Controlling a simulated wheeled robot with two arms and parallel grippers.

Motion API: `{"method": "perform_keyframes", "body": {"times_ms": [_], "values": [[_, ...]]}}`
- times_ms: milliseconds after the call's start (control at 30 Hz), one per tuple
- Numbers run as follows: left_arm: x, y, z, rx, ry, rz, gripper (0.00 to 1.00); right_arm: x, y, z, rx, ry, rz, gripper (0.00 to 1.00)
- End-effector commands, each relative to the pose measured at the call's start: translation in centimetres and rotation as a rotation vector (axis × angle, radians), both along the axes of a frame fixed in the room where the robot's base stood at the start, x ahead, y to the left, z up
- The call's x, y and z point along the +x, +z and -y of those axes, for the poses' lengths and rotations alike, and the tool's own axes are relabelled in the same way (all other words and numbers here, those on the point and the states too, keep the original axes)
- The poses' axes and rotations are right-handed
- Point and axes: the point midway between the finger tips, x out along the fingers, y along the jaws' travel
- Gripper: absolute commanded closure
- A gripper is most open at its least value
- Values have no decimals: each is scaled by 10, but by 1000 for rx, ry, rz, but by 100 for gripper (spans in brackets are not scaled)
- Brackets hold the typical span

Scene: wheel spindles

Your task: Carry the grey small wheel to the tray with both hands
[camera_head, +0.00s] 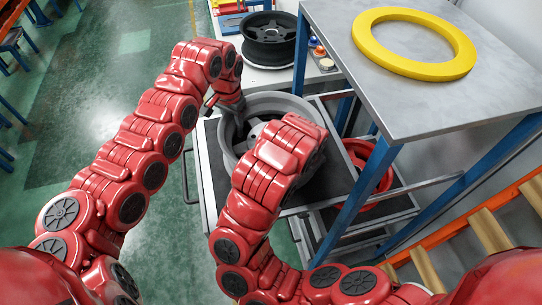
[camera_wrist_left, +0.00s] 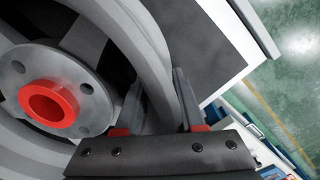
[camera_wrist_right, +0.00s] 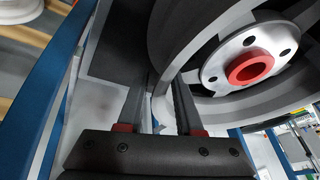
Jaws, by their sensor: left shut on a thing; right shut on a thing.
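The grey wheel (camera_head: 277,103) is in the middle of the head view, rim up, over a dark-topped tray (camera_head: 209,165); I cannot tell whether it touches the tray. Its red hub ring shows in the left wrist view (camera_wrist_left: 50,102) and the right wrist view (camera_wrist_right: 249,68). My left gripper (camera_head: 236,108) is shut on the wheel's rim at its left side; the rim runs between the fingers (camera_wrist_left: 157,92). My right gripper (camera_wrist_right: 160,92) is shut on the rim's other side; in the head view my own right arm hides it.
A steel table (camera_head: 430,108) with a yellow ring (camera_head: 413,43) stands at the right, its blue legs close to the wheel. A black wheel (camera_head: 268,40) sits on a bench behind. A red wheel (camera_head: 370,175) lies on a lower shelf.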

Motion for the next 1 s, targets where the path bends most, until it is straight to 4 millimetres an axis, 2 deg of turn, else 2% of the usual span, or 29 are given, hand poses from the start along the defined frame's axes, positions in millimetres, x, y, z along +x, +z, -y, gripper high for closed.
{"method": "perform_keyframes", "body": {"times_ms": [33,167,200,467,567,667,900,1000], "values": [[2,-1,-4,5,6,6,58,-1,-3,3,-5,-8,-2,62],[2,0,-3,3,5,4,35,-1,-1,2,-3,-6,-1,38],[1,0,-3,3,4,4,32,0,-1,2,-3,-5,-1,35],[1,0,-1,1,2,2,32,0,-1,1,-2,-2,-1,35],[1,6,-1,1,1,5,32,0,-1,1,-1,-1,0,35],[2,21,-1,1,1,6,32,0,-1,0,0,-1,-1,35],[2,78,-1,4,1,7,32,0,-1,0,-1,0,-1,35],[2,92,-3,7,2,5,32,0,-1,0,-1,0,-1,35]]}}
